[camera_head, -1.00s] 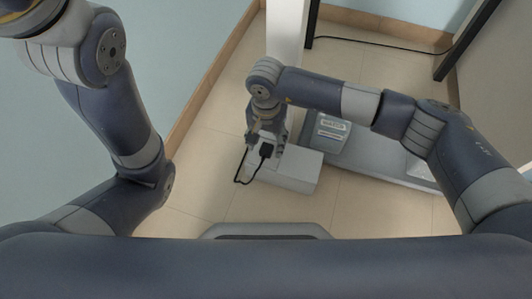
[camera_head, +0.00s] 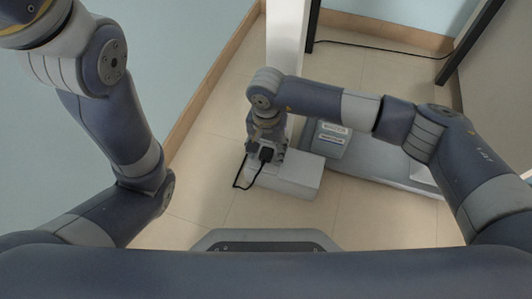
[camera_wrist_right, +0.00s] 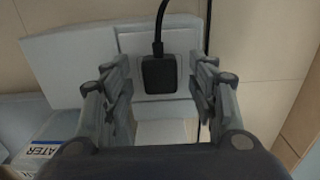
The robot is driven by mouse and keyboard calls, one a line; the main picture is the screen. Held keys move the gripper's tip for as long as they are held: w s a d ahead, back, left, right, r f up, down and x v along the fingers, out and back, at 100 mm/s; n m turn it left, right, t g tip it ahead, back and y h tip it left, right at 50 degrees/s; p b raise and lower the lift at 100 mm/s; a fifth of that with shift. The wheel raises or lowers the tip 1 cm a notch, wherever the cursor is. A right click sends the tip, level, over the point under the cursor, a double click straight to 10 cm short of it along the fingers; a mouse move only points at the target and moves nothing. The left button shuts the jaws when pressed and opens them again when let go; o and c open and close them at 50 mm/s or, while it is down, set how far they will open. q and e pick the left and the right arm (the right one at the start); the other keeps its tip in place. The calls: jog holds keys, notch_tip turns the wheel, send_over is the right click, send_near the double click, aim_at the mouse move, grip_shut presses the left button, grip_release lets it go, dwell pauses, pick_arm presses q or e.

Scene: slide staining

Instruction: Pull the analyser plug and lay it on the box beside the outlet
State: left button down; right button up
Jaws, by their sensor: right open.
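The black plug (camera_wrist_right: 159,74) sits against a square, light plate (camera_wrist_right: 184,40), apparently the outlet, in the right wrist view. Its black cable runs up from it. My right gripper (camera_wrist_right: 158,80) is open, with one finger on each side of the plug and gaps showing between. In the head view the plug (camera_head: 266,154) shows at the tips of the right gripper (camera_head: 266,150), which partly hides the outlet. A white box (camera_head: 298,179) lies on the floor beside it; a light box surface (camera_wrist_right: 65,60) shows left in the wrist view. My left gripper is out of view.
A grey container with labels (camera_head: 331,138) stands right of the box on a grey base. A white post (camera_head: 286,40) rises behind the gripper. The plug's cable (camera_head: 238,180) loops left over the floor. Tiled floor (camera_head: 205,190) is clear at left, up to the blue wall.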

aim_at(266, 152)
dwell(0.5)
grip_shut()
jog(key=shift+r, duration=0.15)
jog(key=shift+r+p, duration=1.95)
jog(key=shift+r, duration=0.95)
